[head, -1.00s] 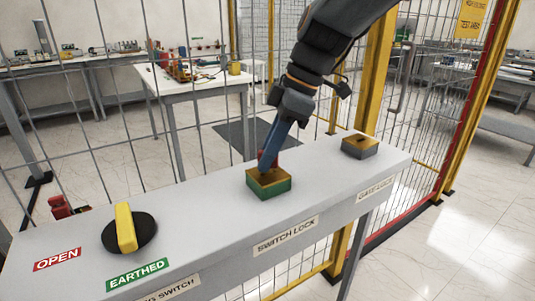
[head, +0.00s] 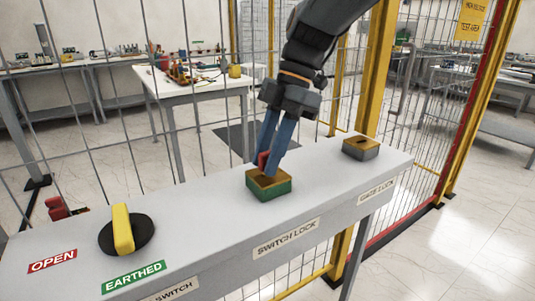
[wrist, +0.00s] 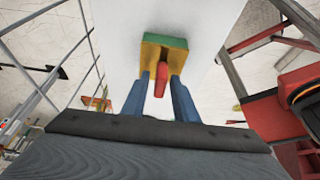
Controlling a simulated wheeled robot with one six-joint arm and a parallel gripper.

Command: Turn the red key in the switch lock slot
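The red key (head: 263,160) stands upright in the slot of the switch lock (head: 271,191), a green box with a yellow top on the grey console. In the wrist view the key (wrist: 161,79) stands between my two blue fingers, and the lock (wrist: 164,45) lies just beyond their tips. My gripper (head: 268,162) points down at the lock from above. Its fingers are apart on either side of the key, with narrow gaps seeming to show beside it. The fingers partly hide the key in the head view.
A grey gate lock box (head: 360,148) with a yellow top sits to the right on the console (head: 200,218). A yellow rotary switch (head: 123,229) stands at the left, beside OPEN and EARTHED labels. A wire mesh fence (head: 95,130) runs behind the console.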

